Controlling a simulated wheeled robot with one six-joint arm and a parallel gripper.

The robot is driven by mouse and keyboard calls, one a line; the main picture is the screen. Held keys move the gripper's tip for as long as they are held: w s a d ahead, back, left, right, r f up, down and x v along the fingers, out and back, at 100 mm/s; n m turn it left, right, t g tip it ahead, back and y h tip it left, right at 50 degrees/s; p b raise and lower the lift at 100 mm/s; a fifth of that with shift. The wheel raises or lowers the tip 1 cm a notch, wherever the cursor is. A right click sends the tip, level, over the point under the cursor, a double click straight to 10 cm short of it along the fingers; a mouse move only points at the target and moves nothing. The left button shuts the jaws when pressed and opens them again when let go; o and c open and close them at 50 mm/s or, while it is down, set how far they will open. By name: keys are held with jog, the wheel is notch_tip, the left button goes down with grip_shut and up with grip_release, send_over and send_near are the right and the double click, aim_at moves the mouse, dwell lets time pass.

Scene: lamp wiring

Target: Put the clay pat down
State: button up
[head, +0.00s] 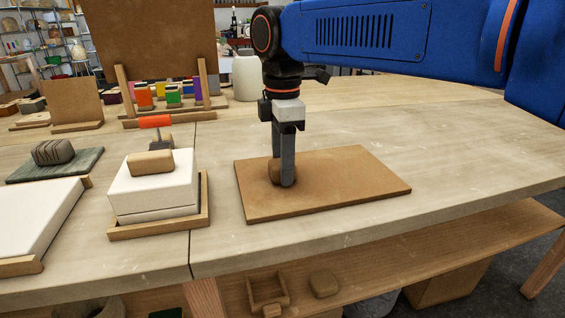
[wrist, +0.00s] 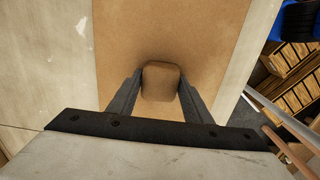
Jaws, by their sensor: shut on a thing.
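My gripper (head: 281,180) points straight down over the left part of a brown board (head: 350,180) lying flat on the workbench. It is shut on a small brown clay pat (head: 274,173), which is partly hidden behind the near finger in the head view. In the wrist view the clay pat (wrist: 161,82) sits between the two fingertips, with the board (wrist: 215,40) behind it. The pat is at or very near the board's surface; I cannot tell whether it touches.
A white block (head: 155,190) on a wooden tray stands left of the board, with a tan block (head: 150,163) on top. A dark wire-wrapped lump (head: 53,152) rests on a green slab. Coloured blocks (head: 175,93) stand at the back. The board's right part is clear.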

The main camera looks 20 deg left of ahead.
jog(key=shift+f, duration=0.1)
jog(key=o, duration=1.2)
jog(key=shift+o, duration=0.2)
notch_tip(320, 180, up, 12)
